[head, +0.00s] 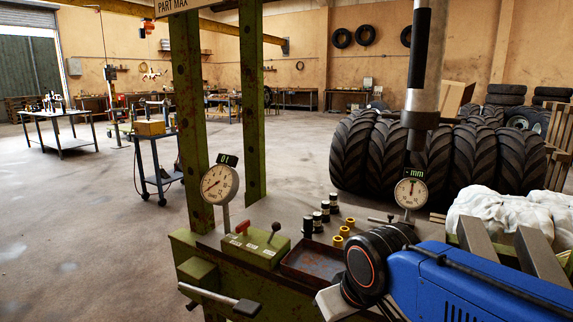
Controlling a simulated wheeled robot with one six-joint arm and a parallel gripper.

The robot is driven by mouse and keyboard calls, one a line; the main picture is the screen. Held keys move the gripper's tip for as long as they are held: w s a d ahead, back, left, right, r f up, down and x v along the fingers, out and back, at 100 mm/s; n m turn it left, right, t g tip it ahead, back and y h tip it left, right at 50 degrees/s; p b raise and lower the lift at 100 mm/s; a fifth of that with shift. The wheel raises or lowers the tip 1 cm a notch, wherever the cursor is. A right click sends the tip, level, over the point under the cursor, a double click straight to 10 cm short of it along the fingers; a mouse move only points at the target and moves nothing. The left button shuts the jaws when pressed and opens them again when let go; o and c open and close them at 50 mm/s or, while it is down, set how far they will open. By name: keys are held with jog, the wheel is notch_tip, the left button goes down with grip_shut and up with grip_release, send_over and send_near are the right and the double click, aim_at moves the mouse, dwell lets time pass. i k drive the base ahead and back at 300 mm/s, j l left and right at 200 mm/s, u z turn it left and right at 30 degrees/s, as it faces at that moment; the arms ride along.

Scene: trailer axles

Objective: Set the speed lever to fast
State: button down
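A green control box (256,249) sits on the bench of the green press, left of centre. It carries a short red piece (243,227) on its left and a lever with a dark ball knob (276,227) on its right. The knob leans slightly to the right at its top. I cannot read any fast or slow marking on the box, so I cannot tell which is the speed lever or its setting. My blue and black arm fills the lower right, apart from the box. My gripper does not show.
A dial gauge (220,184) stands behind the box, between it and a green post (188,120). A rusty tray (311,262) lies right of the box. Several black and yellow bushings stand behind the tray.

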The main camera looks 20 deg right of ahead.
aim_at(276, 227)
jog(key=i+j+z, duration=0.25)
jog(key=j+z, duration=0.2)
jog(key=i+j+z, duration=0.15)
jog(key=j+z, duration=0.8)
jog(key=j, duration=0.15)
jog(key=j+z, duration=0.5)
jog(key=k+j+z, duration=0.1)
jog(key=j+z, duration=0.35)
jog(key=j, duration=0.25)
jog(key=k+j+z, duration=0.25)
jog(key=j+z, duration=0.25)
jog(key=k+j+z, duration=0.3)
jog(key=j+z, duration=0.15)
